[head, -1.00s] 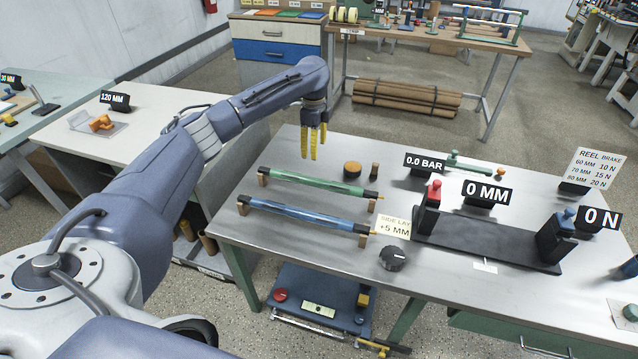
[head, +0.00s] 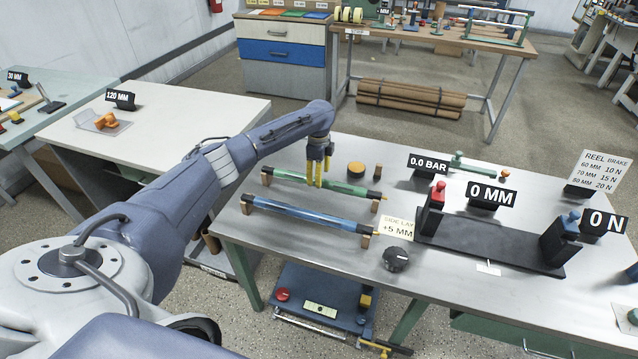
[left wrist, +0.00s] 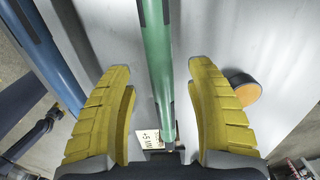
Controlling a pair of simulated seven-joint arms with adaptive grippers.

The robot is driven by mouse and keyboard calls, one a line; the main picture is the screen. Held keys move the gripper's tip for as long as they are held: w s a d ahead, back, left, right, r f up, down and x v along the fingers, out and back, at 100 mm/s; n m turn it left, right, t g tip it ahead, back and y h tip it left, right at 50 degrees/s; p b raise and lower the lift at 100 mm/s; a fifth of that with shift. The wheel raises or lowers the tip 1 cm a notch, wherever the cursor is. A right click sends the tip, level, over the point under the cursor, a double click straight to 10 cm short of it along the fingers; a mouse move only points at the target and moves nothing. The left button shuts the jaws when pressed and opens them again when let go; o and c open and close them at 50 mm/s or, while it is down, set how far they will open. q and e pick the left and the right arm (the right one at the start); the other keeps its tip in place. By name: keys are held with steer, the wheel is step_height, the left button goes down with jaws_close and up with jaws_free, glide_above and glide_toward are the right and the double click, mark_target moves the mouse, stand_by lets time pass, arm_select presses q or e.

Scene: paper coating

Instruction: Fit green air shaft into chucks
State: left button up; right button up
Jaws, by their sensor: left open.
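The green air shaft (head: 346,187) lies on two small wooden rests on the grey table, behind the blue shaft (head: 305,213). My left gripper (head: 318,182) is open over the middle of the green shaft, fingers pointing down. In the left wrist view the green shaft (left wrist: 158,60) runs between the two yellow fingers (left wrist: 158,110), apart from both. The chucks stand on a dark base: one with a red top (head: 433,210) on the left, one with a blue top (head: 560,238) on the right. No shaft lies between them. My right gripper is not in view.
An orange-topped round piece (head: 356,169) stands just behind the green shaft.

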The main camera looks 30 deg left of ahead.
arm_select(q)
steer(key=shift+f, duration=1.85)
steer(key=shift+w+r, duration=0.1)
jaws_close()
